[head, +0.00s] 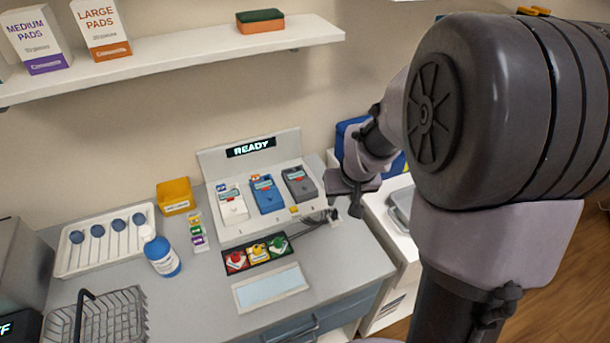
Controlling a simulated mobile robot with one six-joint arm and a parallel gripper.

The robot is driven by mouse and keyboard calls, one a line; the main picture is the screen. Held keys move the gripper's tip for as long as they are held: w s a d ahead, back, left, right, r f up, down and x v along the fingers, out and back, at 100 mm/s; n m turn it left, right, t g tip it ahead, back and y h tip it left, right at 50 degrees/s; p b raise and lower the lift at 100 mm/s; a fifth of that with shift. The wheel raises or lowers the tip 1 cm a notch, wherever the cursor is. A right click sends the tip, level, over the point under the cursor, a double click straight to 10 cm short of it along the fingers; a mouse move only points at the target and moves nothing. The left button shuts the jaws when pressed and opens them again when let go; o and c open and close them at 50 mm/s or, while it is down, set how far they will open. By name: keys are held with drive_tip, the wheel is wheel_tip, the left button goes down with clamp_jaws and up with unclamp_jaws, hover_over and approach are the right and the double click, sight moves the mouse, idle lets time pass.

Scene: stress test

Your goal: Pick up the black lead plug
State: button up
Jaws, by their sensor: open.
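My gripper (345,208) is open, pointing down over the right end of the grey counter, just right of the white station with the READY display. Dark lead cables (308,224) run along the counter from the lead tray to the spot beside my fingers. A small dark end (331,215) of these cables lies by the left finger and may be the black lead plug. It is too small to tell, and I cannot tell whether it lies between the fingers. The black lead tray (258,268) holds red, yellow and green pieces.
The white station (225,164) holds white, blue and dark grey units. A pale panel (270,288) lies in front.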

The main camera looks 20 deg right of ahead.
drive_tip(key=b, duration=0.1)
hover_over(335, 212)
drive_tip(key=s, duration=0.2)
wheel_tip(335, 212, down, 5)
drive_tip(key=b+x, duration=0.2)
drive_tip(key=x, duration=0.1)
drive_tip(key=b+x, duration=0.1)
drive_tip(key=x, duration=0.1)
drive_tip(key=shift+s+a+f, duration=0.2)
drive_tip(key=shift+s+a, duration=0.05)
drive_tip(key=shift+w+f, duration=0.1)
drive_tip(key=shift+w, duration=0.05)
drive_tip(key=shift+r, duration=0.2)
drive_tip(key=shift+c, duration=0.9)
clamp_jaws()
